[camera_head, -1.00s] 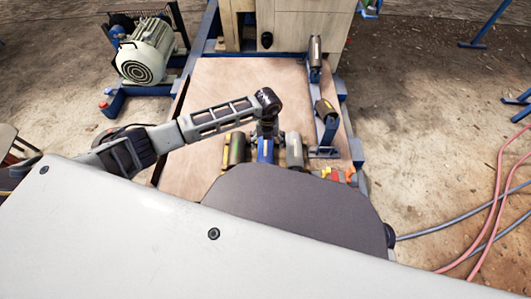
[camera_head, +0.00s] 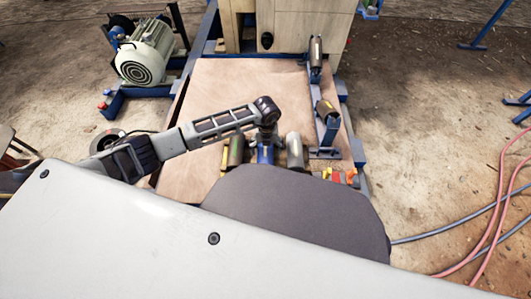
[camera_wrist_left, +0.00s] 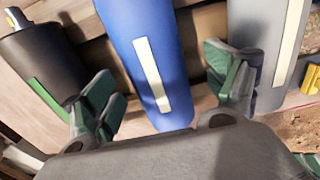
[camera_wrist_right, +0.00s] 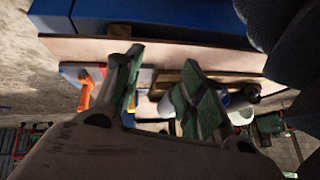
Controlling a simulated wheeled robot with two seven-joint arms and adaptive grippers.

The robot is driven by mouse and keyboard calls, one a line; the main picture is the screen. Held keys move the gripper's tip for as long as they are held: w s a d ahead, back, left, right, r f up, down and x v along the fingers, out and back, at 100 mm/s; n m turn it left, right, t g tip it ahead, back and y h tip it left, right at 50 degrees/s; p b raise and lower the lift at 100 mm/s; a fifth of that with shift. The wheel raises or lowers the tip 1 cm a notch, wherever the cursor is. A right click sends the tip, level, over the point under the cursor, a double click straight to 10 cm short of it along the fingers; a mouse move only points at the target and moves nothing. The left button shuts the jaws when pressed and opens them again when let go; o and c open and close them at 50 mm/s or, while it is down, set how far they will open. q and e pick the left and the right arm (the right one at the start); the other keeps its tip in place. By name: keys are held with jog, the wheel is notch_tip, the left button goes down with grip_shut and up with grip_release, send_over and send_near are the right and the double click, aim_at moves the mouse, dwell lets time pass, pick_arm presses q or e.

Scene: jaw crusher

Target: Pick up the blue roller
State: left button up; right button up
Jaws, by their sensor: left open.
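The blue roller (camera_head: 265,154) lies between a dark roller and a grey roller near the front of the wooden board. It has a pale strip and fills the middle of the left wrist view (camera_wrist_left: 147,60). My left gripper (camera_head: 266,138) is above it and partly hides it in the head view. In the left wrist view its green-padded fingers (camera_wrist_left: 168,92) are spread, one on each side of the blue roller, with no grip on it. My right gripper (camera_wrist_right: 160,88) shows only in its own wrist view, with its fingers apart and nothing held between them.
The dark roller (camera_head: 236,149) and the grey roller (camera_head: 295,150) stand close on either side. Roller brackets (camera_head: 327,128) are at the right of the board (camera_head: 225,95). Small red and yellow pieces (camera_head: 338,175) lie at front right. A motor (camera_head: 145,52) stands at back left.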

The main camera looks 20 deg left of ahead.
pick_arm(q)
jog(key=shift+a+f, duration=0.1)
jog(key=shift+f, duration=0.4)
jog(key=shift+a+f+b, duration=0.15)
jog(key=shift+f+b, duration=0.85)
jog(key=shift+f, duration=0.6)
pick_arm(e)
jog(key=shift+s+a+f, duration=0.1)
jog(key=shift+a+f, duration=0.05)
jog(key=shift+f, duration=0.7)
jog(key=shift+a+f, duration=0.1)
jog(key=shift+f, duration=0.7)
pick_arm(q)
jog(key=shift+c, duration=0.2)
jog(key=shift+w+r, duration=0.1)
jog(key=c, duration=1.8)
jog(key=shift+r, duration=0.1)
pick_arm(e)
jog(key=shift+r, duration=0.1)
